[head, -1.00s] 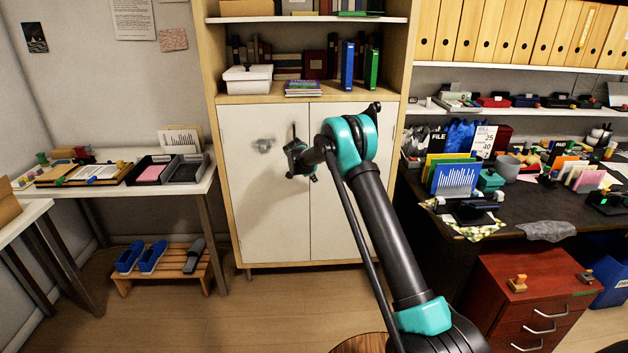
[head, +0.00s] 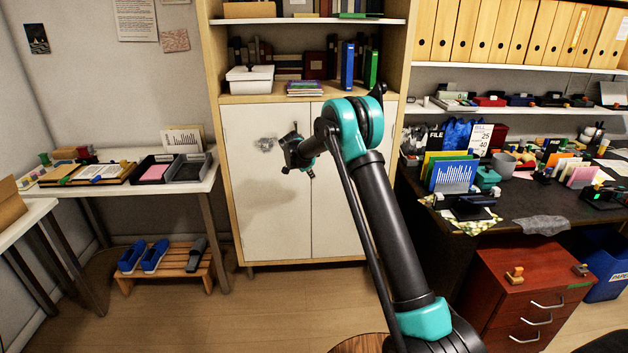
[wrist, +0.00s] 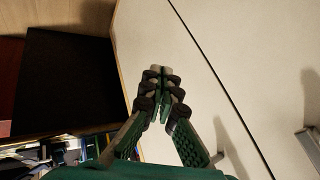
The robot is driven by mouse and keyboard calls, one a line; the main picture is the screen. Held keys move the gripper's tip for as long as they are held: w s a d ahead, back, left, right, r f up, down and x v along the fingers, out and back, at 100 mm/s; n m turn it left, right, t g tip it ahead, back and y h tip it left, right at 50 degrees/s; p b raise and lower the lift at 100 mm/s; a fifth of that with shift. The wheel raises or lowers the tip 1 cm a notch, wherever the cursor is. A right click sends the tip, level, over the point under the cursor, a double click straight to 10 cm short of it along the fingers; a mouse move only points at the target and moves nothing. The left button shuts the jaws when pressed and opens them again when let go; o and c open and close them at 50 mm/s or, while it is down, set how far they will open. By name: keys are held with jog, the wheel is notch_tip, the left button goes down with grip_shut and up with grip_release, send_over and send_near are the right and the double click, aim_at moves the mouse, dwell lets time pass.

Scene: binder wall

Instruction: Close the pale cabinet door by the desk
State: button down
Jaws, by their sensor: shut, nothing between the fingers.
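The cabinet by the desk has two pale doors. The left door (head: 262,205) and the right door (head: 335,225) look shut and level, with a thin straight seam between them. My arm covers much of the right door in the head view. In the wrist view a pale door panel (wrist: 150,35) and the thin seam beside it fill the middle. My gripper (wrist: 160,75) is shut and empty in front of this panel; whether it touches cannot be told. In the head view my gripper (head: 289,162) appears near the seam. A grey handle (wrist: 308,145) shows across the seam.
The dark desk (head: 500,225), crowded with stationery, stands right of the cabinet above a red drawer unit (head: 520,290).

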jog(key=shift+v, duration=1.9)
jog(key=s+d+r+n+g+y, duration=0.1)
jog(key=s+d+r+n, duration=0.25)
jog(key=s+d, duration=0.75)
jog(key=s+d+r+n+g+y, duration=0.15)
jog(key=s+d+n, duration=0.4)
jog(key=s, duration=0.85)
jog(key=s+d+f+n, duration=0.1)
jog(key=s+d+f, duration=0.1)
jog(key=s, duration=0.8)
jog(key=s+d+f+n, duration=0.2)
jog(key=s+f, duration=0.1)
jog(key=s, duration=0.7)
jog(key=s+d+f+n, duration=0.2)
jog(key=s, duration=0.8)
jog(key=shift+d+f+y, duration=0.2)
jog(key=shift+d+y, duration=0.1)
jog(key=shift+y, duration=0.15)
